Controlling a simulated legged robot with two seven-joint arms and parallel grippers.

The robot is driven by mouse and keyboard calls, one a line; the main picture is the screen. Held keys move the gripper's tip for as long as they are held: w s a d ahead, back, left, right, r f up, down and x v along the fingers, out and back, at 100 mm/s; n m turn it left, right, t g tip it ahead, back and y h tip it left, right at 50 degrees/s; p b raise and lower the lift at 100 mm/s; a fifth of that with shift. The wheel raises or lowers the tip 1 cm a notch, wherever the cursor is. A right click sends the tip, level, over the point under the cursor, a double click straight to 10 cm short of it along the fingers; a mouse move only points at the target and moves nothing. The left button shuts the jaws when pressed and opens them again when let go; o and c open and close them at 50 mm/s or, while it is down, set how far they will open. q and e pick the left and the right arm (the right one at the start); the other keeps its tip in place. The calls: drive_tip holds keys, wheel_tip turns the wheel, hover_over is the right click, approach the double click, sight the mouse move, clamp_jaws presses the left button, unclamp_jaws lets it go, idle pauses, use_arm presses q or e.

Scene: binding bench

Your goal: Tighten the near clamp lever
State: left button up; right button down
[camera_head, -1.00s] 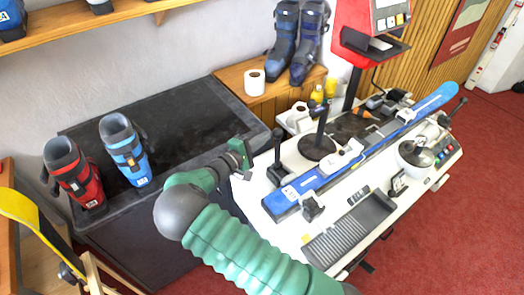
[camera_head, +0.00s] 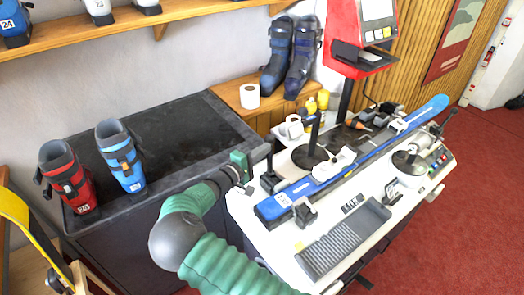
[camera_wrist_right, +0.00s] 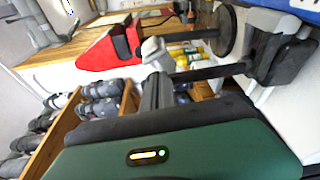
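A blue ski (camera_head: 372,147) lies clamped along the white bench. The near clamp (camera_head: 270,183) is a dark block by the ski's near end. Its black lever (camera_head: 270,160) stands upright; in the right wrist view the lever (camera_wrist_right: 210,72) runs sideways from the black clamp (camera_wrist_right: 284,56). My right gripper (camera_head: 258,156), with its green body, is just left of the lever at its upper part. In the right wrist view a grey finger (camera_wrist_right: 155,88) overlaps the lever's free end. Whether it grips the lever is hidden. My left gripper is not in view.
A round black stand with a post (camera_head: 312,150) rises behind the ski. A ribbed black tray (camera_head: 345,240) lies at the front of the bench. The dark cabinet (camera_head: 180,130) on the left holds a red boot (camera_head: 68,180) and a blue boot (camera_head: 121,158).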

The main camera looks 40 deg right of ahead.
drive_tip(key=shift+s+d, duration=0.1)
drive_tip(key=shift+d, duration=0.05)
idle(0.3)
